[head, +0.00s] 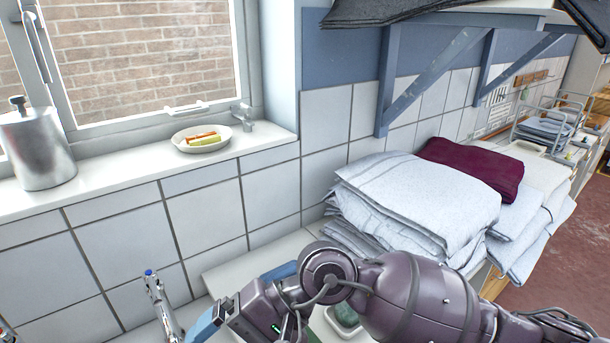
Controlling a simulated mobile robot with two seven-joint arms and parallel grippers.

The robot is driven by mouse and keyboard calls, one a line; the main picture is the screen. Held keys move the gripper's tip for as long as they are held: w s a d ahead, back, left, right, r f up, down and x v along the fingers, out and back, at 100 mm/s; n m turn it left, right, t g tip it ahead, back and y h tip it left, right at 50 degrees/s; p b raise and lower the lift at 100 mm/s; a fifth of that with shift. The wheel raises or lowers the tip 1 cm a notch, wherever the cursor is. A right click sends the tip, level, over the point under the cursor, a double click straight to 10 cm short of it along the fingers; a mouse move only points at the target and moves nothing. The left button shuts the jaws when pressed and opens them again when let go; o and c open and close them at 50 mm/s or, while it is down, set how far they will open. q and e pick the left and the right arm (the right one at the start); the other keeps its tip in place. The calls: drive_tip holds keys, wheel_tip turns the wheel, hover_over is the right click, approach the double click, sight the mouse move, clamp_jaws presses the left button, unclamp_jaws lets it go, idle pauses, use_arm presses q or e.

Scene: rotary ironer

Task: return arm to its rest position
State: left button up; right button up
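My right arm comes in from the right across the bottom of the head view, in front of the folded linen. Its gripper (212,322) is low in the picture, left of the wrist, close to a metal tap (160,305) with a blue dot on top. I see blue parts at its front end, but the fingers are partly cut off by the bottom edge, so I cannot tell whether they are open or hold anything. My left gripper is not in view.
Folded pale linen (420,195) and a dark red cloth (472,166) are stacked behind my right arm. A bracketed shelf (455,20) hangs above. The window sill (120,190) carries a metal canister (38,150) and a soap dish (202,147).

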wheel_tip(320, 180, up, 8)
drive_tip(key=m+y, duration=0.8)
drive_tip(key=w+d+r+m+t+y, duration=0.45)
drive_tip(key=m+t, duration=0.65)
drive_tip(key=m, duration=0.3)
drive_tip(key=w+d+f+m+t+h, duration=0.4)
drive_tip(key=d+m+t+h, duration=0.4)
drive_tip(key=m, duration=0.6)
drive_tip(key=w+d+f+m+t+h, duration=0.35)
drive_tip(key=d+m+t+h, duration=0.4)
drive_tip(key=m, duration=0.65)
drive_tip(key=s+d+f+m+g+h, duration=0.4)
drive_tip(key=d+f+m+g+h, duration=0.4)
drive_tip(key=d+f+m, duration=0.4)
drive_tip(key=s+d+f+m+g, duration=0.3)
drive_tip(key=s+f+m+g, duration=0.25)
drive_tip(key=s, duration=0.45)
drive_tip(key=s+d+f+m+g, duration=0.2)
drive_tip(key=s+f+m+g, duration=0.25)
drive_tip(key=s+f, duration=0.35)
drive_tip(key=w+f+t, duration=0.6)
drive_tip(key=f+t, duration=0.2)
drive_tip(key=f, duration=0.1)
drive_tip(key=shift+w+t, duration=0.2)
drive_tip(key=shift+t, duration=0.15)
drive_tip(key=shift+d, duration=0.1)
